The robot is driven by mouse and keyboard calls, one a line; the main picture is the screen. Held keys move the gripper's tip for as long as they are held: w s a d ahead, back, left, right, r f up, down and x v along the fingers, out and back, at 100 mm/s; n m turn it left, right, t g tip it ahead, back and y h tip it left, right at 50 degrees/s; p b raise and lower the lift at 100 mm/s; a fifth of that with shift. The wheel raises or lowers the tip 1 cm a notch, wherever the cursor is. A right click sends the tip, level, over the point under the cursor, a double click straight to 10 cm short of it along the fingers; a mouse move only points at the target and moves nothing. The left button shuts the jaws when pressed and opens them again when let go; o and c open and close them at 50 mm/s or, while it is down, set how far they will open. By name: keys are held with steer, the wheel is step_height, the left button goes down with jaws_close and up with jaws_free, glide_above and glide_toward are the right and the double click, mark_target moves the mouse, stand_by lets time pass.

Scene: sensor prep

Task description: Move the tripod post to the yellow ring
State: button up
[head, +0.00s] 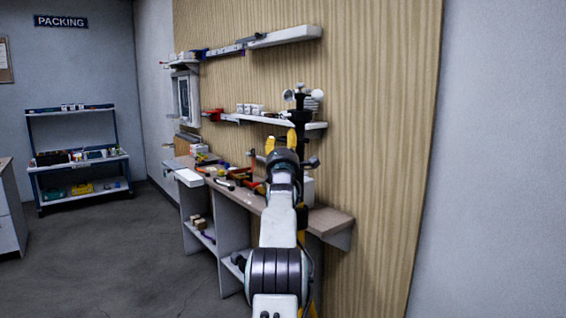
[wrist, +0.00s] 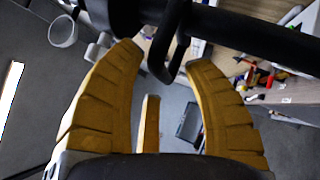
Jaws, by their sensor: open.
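The black tripod post (head: 300,125) stands upright in the head view, with pale sensor cups at its top; its lower part is hidden behind my arm. In the wrist view a black bar (wrist: 255,38), apparently the post, crosses the top, and a white cup (wrist: 62,33) shows at the left. My gripper (head: 281,134) has yellow fingers and is just left of the post in the head view. In the wrist view my gripper (wrist: 165,55) is open, with the dark parts near its fingertips; contact cannot be told. I cannot make out the yellow ring clearly.
A workbench (head: 330,220) with tools runs along the wooden wall panel, and wall shelves (head: 285,37) hang above it. A blue-framed packing rack (head: 80,162) stands at the far left. The grey floor (head: 120,255) to the left is clear.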

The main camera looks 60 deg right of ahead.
steer(key=v, duration=1.1)
steer(key=shift+r, duration=0.15)
stand_by(0.9)
